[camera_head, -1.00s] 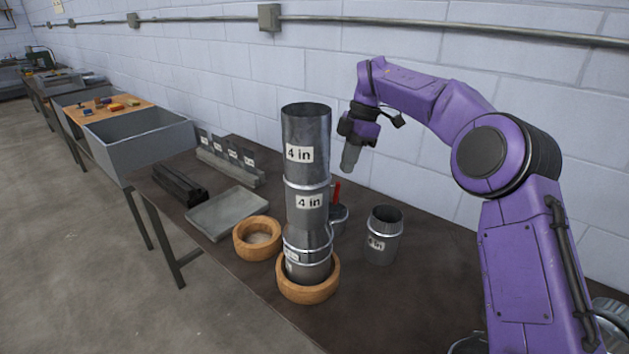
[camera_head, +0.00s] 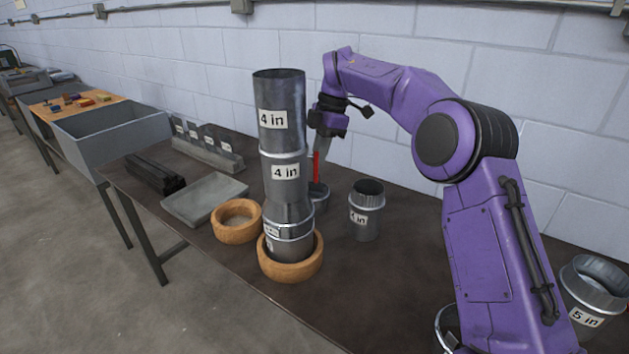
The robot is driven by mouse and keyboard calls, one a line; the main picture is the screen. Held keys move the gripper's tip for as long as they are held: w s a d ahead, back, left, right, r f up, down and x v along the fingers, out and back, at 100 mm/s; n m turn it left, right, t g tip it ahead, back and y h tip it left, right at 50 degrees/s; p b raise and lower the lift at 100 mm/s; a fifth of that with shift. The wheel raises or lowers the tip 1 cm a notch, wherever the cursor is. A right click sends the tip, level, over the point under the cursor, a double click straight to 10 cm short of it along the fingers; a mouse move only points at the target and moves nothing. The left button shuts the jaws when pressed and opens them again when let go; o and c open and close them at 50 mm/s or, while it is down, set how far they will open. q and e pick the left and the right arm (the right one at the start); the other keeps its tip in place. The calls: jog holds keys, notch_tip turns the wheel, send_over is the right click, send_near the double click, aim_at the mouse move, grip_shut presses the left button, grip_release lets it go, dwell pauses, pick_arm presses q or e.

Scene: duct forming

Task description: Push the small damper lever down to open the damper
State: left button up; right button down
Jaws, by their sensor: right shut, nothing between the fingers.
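The red damper lever (camera_head: 316,168) stands upright just right of the tall duct stack, on a short metal damper piece (camera_head: 320,195) that is partly hidden behind the stack. My right gripper (camera_head: 323,172) is shut and empty, pointing down close beside and behind the lever. I cannot tell whether it touches the lever. My left gripper is not in view.
The tall stack of 4 in ducts (camera_head: 283,165) stands in a wooden ring (camera_head: 290,262), left of the lever. An empty wooden ring (camera_head: 236,221) lies further left. A short duct (camera_head: 366,210) stands to the right, and a 5 in duct (camera_head: 592,290) at far right.

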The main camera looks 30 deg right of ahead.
jog(key=shift+w+a+f, duration=0.1)
jog(key=shift+w+f, duration=0.15)
jog(key=shift+f, duration=0.25)
jog(key=shift+s+r, duration=0.1)
jog(key=shift+s, duration=0.1)
jog(key=d+p, duration=0.1)
jog(key=d+r, duration=0.1)
jog(key=d, duration=0.1)
jog(key=shift+s+p, duration=0.2)
jog(key=shift+p, duration=0.2)
jog(key=p+v, duration=0.4)
jog(key=v, duration=0.6)
jog(key=shift+d+r, duration=0.2)
jog(key=shift+r, duration=0.05)
